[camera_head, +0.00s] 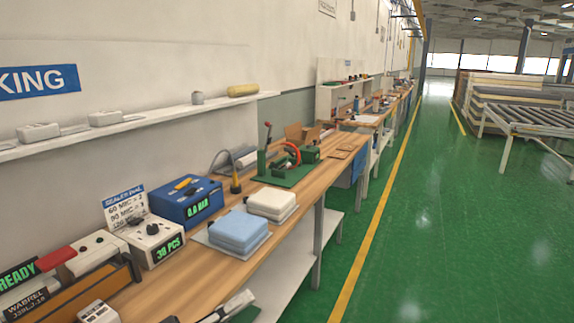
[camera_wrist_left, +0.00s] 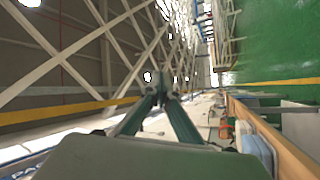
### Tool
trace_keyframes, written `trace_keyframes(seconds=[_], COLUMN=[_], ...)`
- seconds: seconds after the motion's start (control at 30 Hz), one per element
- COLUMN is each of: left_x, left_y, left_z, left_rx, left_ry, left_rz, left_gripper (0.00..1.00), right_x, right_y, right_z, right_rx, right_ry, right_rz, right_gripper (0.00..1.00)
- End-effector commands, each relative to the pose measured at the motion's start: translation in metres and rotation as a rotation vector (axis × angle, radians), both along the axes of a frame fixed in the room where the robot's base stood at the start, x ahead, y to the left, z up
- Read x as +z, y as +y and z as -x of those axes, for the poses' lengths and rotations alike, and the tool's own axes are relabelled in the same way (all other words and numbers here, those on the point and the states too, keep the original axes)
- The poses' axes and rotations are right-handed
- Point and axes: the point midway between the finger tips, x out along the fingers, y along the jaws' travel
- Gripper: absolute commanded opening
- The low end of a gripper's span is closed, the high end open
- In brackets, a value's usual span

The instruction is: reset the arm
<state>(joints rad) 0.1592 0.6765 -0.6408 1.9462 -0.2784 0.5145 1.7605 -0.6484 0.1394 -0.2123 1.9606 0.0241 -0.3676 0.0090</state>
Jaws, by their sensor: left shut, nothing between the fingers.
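My left gripper (camera_head: 238,304) shows at the bottom edge of the head view, in front of the wooden workbench. In the left wrist view its two fingers (camera_wrist_left: 162,94) come together at the tips, shut and empty. Most of the left arm is outside the head view. My right gripper does not show in either view.
The wooden workbench (camera_head: 310,185) runs along the wall, with blue folded pads (camera_head: 238,230), white folded pads (camera_head: 271,203), a blue box (camera_head: 187,201) and a counter box (camera_head: 152,240) on it. A roller conveyor (camera_head: 535,122) stands at right. The green floor (camera_head: 450,220) is clear.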

Motion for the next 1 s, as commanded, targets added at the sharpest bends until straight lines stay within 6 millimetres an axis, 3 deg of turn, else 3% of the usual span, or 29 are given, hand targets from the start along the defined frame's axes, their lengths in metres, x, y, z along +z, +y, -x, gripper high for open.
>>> trace_keyframes(seconds=[0.1,0.13,0.37,0.47,0.63,0.8,1.0], left_x=[0.017,0.015,-0.056,-0.094,-0.181,-0.266,-0.327], left_y=[-0.022,-0.022,0.015,0.036,0.088,0.146,0.196], left_z=[0.003,0.002,-0.010,-0.011,0.005,0.045,0.093], left_rx=[-0.014,0.000,0.260,0.371,0.530,0.556,0.461], left_ry=[0.000,-0.001,-0.081,-0.114,-0.181,-0.249,-0.314], left_rz=[0.081,0.079,-0.169,-0.324,-0.715,-1.158,-1.521], left_gripper=[0.00,0.00,0.00,0.00,0.00,0.00,0.00], right_x=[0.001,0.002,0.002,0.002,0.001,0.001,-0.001], right_y=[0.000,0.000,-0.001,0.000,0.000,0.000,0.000], right_z=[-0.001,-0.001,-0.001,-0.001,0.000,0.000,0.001], right_rx=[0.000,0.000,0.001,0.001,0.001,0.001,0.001], right_ry=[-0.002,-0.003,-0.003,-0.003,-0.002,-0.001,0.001], right_rz=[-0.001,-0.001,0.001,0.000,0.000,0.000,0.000], right_gripper=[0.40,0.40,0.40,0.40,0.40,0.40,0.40])
